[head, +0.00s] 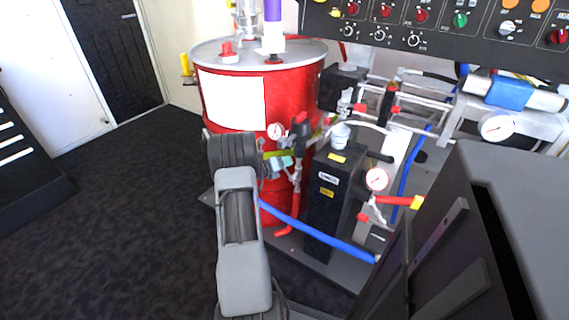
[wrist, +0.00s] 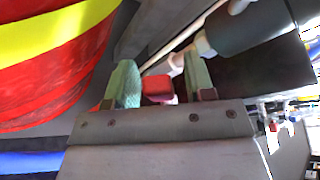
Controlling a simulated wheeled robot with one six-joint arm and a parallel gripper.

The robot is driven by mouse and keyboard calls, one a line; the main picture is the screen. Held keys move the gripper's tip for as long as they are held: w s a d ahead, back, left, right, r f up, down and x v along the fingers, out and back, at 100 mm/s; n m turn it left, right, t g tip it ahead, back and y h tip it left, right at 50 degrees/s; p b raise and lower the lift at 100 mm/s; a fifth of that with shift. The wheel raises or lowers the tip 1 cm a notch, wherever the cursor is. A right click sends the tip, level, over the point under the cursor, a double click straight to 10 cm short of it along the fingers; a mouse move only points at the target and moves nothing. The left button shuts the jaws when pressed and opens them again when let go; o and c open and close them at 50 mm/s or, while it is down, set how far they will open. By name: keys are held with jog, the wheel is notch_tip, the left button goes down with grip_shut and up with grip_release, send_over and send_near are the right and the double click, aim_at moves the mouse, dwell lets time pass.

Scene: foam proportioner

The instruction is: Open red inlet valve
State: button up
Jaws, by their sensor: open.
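My gripper (head: 284,162) reaches in front of the red drum, beside the upright pipework with red fittings (head: 299,130). In the wrist view my gripper (wrist: 162,80) is open, with a green-padded finger on each side of a small red part (wrist: 157,88), which looks like a valve handle. The red part lies between the fingers, and I see no clear contact. A pale pipe fitting (wrist: 204,46) is just beyond the right finger. In the head view my gripper and arm partly cover this spot, so the handle's exact position is hidden.
The red drum (head: 222,120) stands behind my arm. A black pump box (head: 333,200) and a blue hose (head: 322,236) are to the right and below. A red lever with a yellow end (head: 400,202) is farther right. Open dark floor (head: 110,220) lies to the left.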

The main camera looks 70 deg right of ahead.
jog(key=p+v, duration=0.2)
jog(key=v, duration=1.1)
jog(key=shift+p, duration=0.4)
jog(key=shift+s, duration=0.1)
